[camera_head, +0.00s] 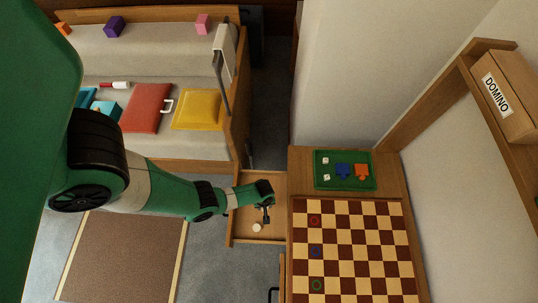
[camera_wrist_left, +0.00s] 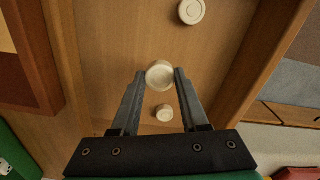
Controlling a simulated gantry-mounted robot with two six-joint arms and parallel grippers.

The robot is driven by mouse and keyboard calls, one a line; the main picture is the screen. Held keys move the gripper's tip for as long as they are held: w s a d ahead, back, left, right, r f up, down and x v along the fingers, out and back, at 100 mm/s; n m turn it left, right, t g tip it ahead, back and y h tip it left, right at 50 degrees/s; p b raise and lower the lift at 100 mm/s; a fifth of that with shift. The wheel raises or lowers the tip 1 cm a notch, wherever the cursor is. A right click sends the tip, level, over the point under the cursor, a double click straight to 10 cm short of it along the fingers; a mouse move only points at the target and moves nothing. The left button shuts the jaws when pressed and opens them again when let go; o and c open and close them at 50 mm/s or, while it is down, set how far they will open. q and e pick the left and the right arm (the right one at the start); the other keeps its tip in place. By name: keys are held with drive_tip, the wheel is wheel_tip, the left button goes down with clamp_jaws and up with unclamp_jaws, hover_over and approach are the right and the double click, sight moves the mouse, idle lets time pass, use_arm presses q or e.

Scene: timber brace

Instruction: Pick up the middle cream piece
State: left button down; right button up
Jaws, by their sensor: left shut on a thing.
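Three round cream pieces show in the left wrist view, in a wooden drawer (camera_head: 240,233). The middle cream piece (camera_wrist_left: 160,74) is between the fingertips of my left gripper (camera_wrist_left: 160,72), which is shut on it. Another cream piece (camera_wrist_left: 192,11) lies beyond the fingertips, and a third cream piece (camera_wrist_left: 165,113) lies between the fingers, nearer the palm and apart from them. In the head view my left gripper (camera_head: 266,211) is over the drawer, and one cream piece (camera_head: 257,227) shows beside it. My right gripper is not in view.
A checkered board (camera_head: 350,245) with coloured rings lies on the wooden table right of the drawer. A green tray (camera_head: 344,184) with dice and puzzle pieces sits behind it. A sofa (camera_head: 150,45) with cushions stands at the back left. The drawer walls surround the pieces.

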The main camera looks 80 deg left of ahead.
use_arm(q)
drive_tip(key=s+d+r+p, duration=0.4)
drive_tip(key=s+d+r, duration=0.2)
drive_tip(key=s, duration=0.3)
drive_tip(key=shift+s+d+r, duration=0.15)
drive_tip(key=shift+d+r, duration=0.05)
drive_tip(key=shift+r, duration=0.15)
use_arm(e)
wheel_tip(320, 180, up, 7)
